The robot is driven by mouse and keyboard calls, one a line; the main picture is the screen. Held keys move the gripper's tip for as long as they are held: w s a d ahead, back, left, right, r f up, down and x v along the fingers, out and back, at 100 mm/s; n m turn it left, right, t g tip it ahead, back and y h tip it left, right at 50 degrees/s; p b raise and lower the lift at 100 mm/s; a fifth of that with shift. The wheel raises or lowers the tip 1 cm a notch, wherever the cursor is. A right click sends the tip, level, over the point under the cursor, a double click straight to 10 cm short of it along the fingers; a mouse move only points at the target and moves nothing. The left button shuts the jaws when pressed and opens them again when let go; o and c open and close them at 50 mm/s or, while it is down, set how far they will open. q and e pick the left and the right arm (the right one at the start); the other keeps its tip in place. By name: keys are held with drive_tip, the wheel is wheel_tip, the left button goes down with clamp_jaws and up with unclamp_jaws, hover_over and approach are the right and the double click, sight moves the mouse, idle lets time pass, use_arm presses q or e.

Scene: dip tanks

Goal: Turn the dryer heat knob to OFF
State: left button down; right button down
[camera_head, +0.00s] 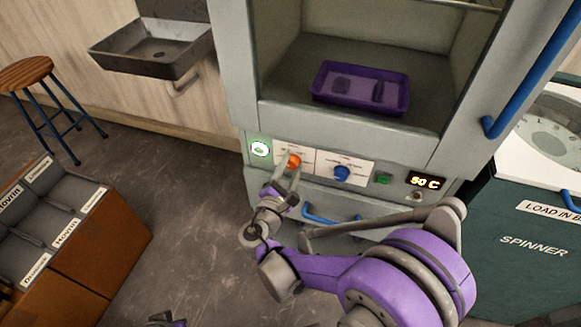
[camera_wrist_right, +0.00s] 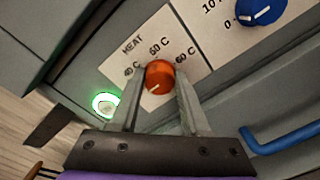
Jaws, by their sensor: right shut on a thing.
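The orange heat knob (camera_head: 294,161) sits on a white label plate on the dryer's front panel. My right gripper (camera_head: 288,175) is shut on it, one finger on each side. In the right wrist view, the knob (camera_wrist_right: 159,77) shows between the fingers (camera_wrist_right: 156,95), with a white mark toward its lower left. The plate (camera_wrist_right: 145,45) reads HEAT, with temperature marks including 50 C and 60 C; I see no OFF mark. The dryer display (camera_head: 425,182) reads 50 C. A small part of what looks like my left gripper (camera_head: 166,320) shows at the bottom edge, its jaws unclear.
A blue knob (camera_head: 341,173) and a green button (camera_head: 383,179) are right of the heat knob; a lit green-white button (camera_head: 261,148) is left. A blue drawer handle (camera_head: 322,219) is below. A purple tray (camera_head: 322,94) sits inside the dryer. The spinner (camera_head: 530,240) stands right.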

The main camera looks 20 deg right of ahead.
drive_tip(key=shift+c, duration=1.8)
unclamp_jaws()
drive_tip(key=p+v, duration=0.1)
drive_tip(key=v, duration=1)
drive_tip(key=shift+d+f, duration=0.1)
